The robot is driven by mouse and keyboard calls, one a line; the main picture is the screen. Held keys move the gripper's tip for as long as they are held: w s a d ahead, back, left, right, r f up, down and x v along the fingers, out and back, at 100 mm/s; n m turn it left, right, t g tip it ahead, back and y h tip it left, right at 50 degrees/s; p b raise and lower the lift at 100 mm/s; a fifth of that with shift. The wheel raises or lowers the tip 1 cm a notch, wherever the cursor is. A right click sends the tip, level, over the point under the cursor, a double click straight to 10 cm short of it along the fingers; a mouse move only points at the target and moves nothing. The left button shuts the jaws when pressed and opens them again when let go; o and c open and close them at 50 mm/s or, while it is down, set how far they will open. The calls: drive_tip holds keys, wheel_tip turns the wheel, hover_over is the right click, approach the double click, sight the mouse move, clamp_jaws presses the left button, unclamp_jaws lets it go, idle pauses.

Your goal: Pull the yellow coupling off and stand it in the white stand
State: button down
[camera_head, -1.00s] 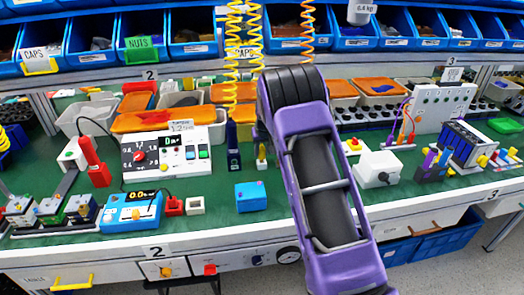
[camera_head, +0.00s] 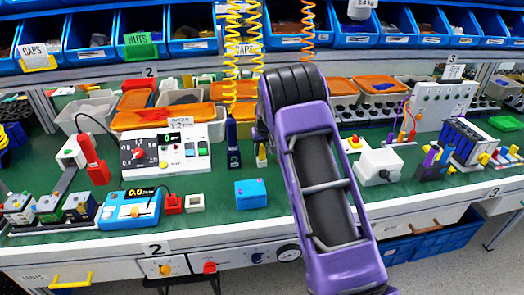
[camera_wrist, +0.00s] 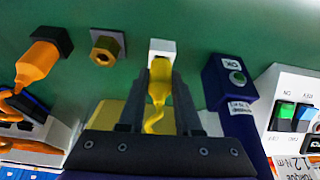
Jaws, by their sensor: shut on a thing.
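The yellow coupling (camera_wrist: 160,72), with a yellow curly hose (camera_wrist: 155,112), sits between the two dark fingers of my gripper (camera_wrist: 158,85) in the wrist view. The fingers are shut on it. The coupling's far end overlaps the small white stand (camera_wrist: 162,47); I cannot tell how deep it sits in it. Left of it in the wrist view, a brass hex fitting (camera_wrist: 104,51) on a grey plate is bare.
An orange coupling (camera_wrist: 38,62) is in a dark socket left of the brass fitting. A dark blue screwdriver (camera_wrist: 232,85) stands close on the right. Beyond it is a white torque box (camera_head: 165,152). A blue box (camera_head: 251,194) stands at the bench's front.

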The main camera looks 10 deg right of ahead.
drive_tip(key=shift+f+b, duration=0.3)
idle(0.4)
drive_tip(key=c, duration=0.5)
unclamp_jaws()
drive_tip(key=shift+r, duration=0.1)
drive_tip(key=shift+p+v, duration=0.6)
drive_tip(key=shift+v, duration=8.1)
drive_tip(key=shift+s, duration=0.1)
